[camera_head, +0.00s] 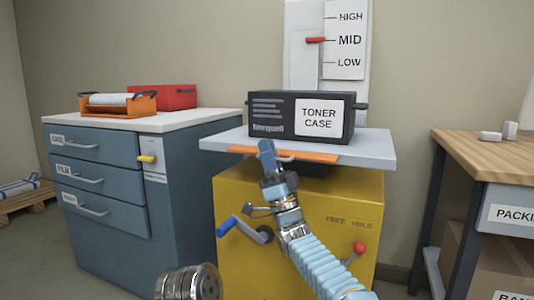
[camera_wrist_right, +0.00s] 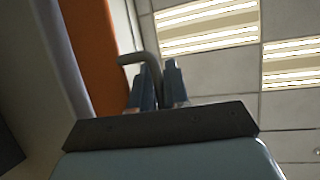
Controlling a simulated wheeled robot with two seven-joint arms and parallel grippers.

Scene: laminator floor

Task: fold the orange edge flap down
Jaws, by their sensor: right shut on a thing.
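The orange edge flap (camera_head: 315,156) runs along the front edge of the grey platform (camera_head: 375,150), seen nearly edge-on. It fills a strip at the upper left of the right wrist view (camera_wrist_right: 97,55). A grey bent handle (camera_wrist_right: 138,59) stands out from the flap. My right gripper (camera_head: 266,148) is at the flap's front, left of its middle, with its blue fingers (camera_wrist_right: 160,85) shut on the handle. The fingers hide the handle's gripped part. My left gripper is not in view.
A black toner case (camera_head: 280,130) sits on the platform above a yellow cabinet (camera_head: 320,250) with a blue-gripped crank (camera_head: 230,226) and a red knob (camera_head: 359,248). The level marker (camera_head: 316,40) points to MID. A blue drawer unit (camera_head: 105,150) stands left, a wooden-topped bench (camera_head: 490,152) right.

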